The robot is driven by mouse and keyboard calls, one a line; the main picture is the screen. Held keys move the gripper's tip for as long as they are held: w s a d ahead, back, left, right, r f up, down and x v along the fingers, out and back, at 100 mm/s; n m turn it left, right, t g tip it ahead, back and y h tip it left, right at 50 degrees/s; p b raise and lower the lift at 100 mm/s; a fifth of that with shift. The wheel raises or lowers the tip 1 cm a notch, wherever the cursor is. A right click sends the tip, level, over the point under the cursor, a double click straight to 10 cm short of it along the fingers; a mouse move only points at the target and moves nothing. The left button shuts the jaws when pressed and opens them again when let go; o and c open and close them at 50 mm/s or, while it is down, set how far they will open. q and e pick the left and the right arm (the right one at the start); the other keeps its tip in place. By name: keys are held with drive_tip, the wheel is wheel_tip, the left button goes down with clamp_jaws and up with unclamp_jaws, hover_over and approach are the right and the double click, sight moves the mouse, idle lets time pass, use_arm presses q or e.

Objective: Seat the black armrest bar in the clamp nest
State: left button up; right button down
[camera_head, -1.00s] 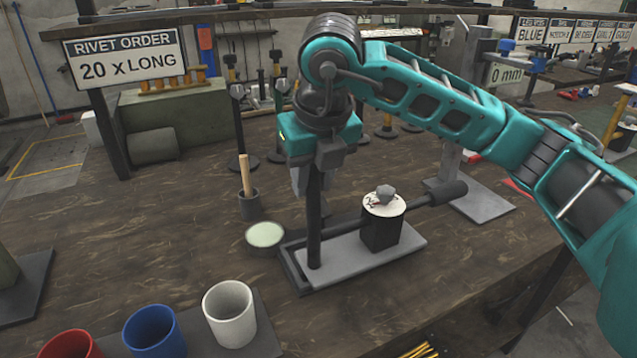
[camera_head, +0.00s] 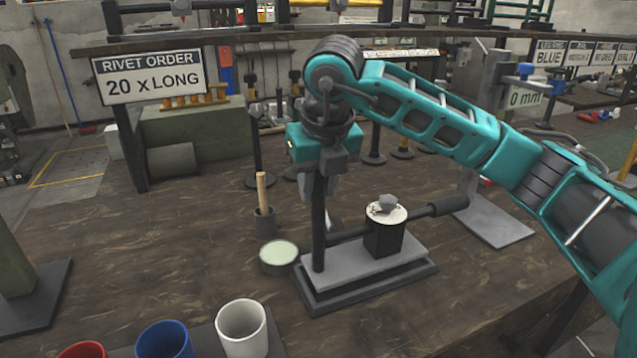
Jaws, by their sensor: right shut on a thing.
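My right gripper (camera_head: 322,192) points down and is shut on the top of the black armrest bar (camera_head: 318,235). The bar is upright, and its lower end meets the left part of a light grey plate (camera_head: 345,265) on the clamp nest's dark base (camera_head: 380,290). I cannot tell whether it touches the plate or is seated. To the right of the bar stands a black block (camera_head: 383,238) with a white round top and a small grey piece on it. A dark rod with a thick black handle (camera_head: 450,205) runs behind the block. My left gripper is out of view.
A dish with a pale green top (camera_head: 279,254) and a dark cup with a wooden stick (camera_head: 264,222) stand close left of the nest. White (camera_head: 242,328), blue (camera_head: 165,340) and red (camera_head: 83,350) cups stand at the front. The table's left middle is clear.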

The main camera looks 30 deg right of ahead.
drive_tip(key=shift+f, duration=0.1)
drive_tip(key=shift+f+b, duration=0.25)
drive_tip(key=shift+b, duration=0.15)
idle(1.8)
drive_tip(key=shift+f+b, duration=1.05)
drive_tip(key=shift+b, duration=0.05)
drive_tip(key=c, duration=0.8)
unclamp_jaws()
